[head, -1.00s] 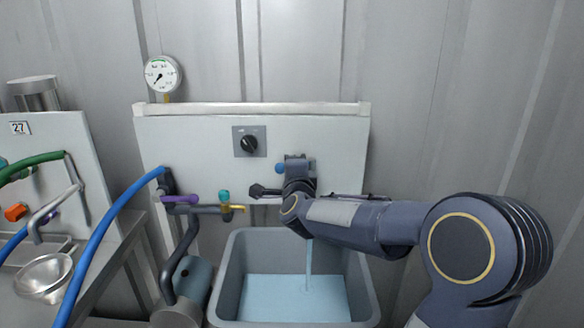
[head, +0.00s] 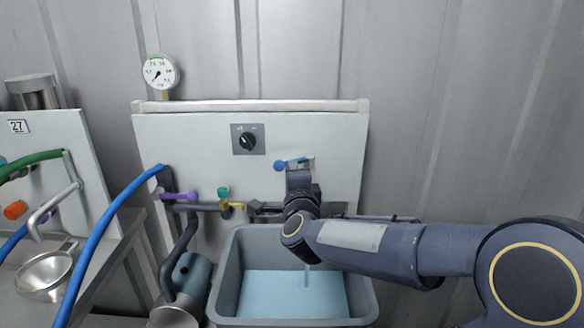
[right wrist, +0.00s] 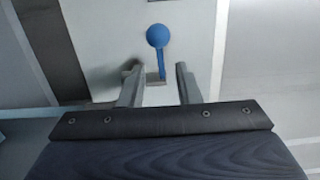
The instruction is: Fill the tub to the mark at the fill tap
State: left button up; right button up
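The grey tub (head: 227,275) stands below the panel and holds pale blue water (head: 265,292). A thin stream (head: 307,277) falls into it from behind my right forearm. No fill mark can be made out. A lever with a blue ball handle (head: 279,167) is on the panel above the tub; it also shows in the right wrist view (right wrist: 158,36). My right gripper (head: 298,172) is just below this lever, its tips near the panel. In the right wrist view its fingers (right wrist: 158,82) are apart, with the lever's stem between or just beyond them. My left gripper is out of view.
A pipe with purple (head: 193,194) and teal (head: 223,193) handles runs left of my right gripper. A dial (head: 247,140) and a gauge (head: 160,72) are above. A blue hose (head: 100,232) and a steel bowl (head: 43,275) are at left.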

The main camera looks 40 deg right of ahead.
jog(key=shift+s+a, duration=0.3)
jog(key=shift+s, duration=0.15)
jog(key=shift+c, duration=0.4)
